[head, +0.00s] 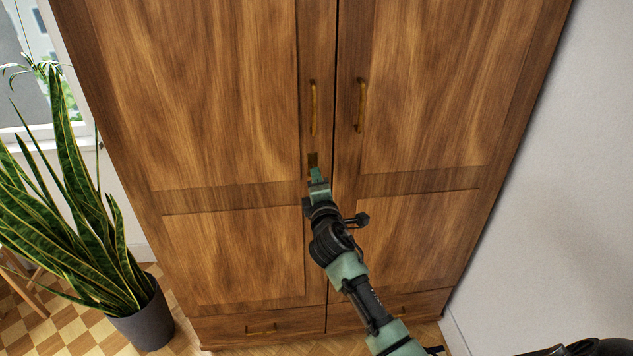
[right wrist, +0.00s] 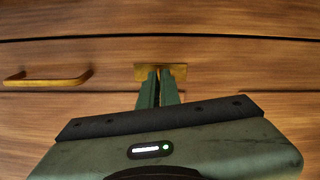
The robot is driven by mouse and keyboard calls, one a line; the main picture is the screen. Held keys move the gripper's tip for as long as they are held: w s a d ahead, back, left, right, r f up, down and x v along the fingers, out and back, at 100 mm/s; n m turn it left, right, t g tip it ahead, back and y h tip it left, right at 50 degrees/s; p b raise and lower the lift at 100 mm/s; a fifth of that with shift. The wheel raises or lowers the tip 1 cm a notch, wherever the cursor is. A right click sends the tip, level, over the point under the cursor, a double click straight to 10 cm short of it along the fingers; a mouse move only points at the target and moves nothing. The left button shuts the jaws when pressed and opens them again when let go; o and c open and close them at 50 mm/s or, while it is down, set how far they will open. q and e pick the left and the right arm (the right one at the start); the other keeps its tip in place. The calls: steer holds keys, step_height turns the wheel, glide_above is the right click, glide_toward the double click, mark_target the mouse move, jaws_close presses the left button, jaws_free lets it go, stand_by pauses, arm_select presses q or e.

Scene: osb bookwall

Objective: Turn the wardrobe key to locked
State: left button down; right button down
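The wooden wardrobe (head: 235,90) has two closed doors. A small brass lock plate (head: 312,159) sits on the left door near the seam, below its handle; it also shows in the right wrist view (right wrist: 178,69). My right gripper (head: 317,174) reaches straight to this plate. In the right wrist view its green fingers (right wrist: 159,78) are close together at the plate, closed around the place of the key. The key is almost wholly hidden between the fingers, so its angle cannot be told. My left gripper is not in view.
Brass handles stand out on the left door (head: 313,108) and right door (head: 361,105). Drawers (head: 262,328) lie below. A potted snake plant (head: 65,220) stands on the floor to the left. A bare white wall (head: 545,200) is to the right.

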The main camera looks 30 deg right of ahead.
steer(key=shift+m, duration=0.9)
steer(key=shift+r+b, duration=0.1)
steer(key=shift+b, duration=0.2)
steer(key=c, duration=1.6)
jaws_free()
steer(key=shift+c, duration=0.2)
steer(key=b+v, duration=0.1)
steer(key=v, duration=0.6)
steer(key=shift+s, duration=0.35)
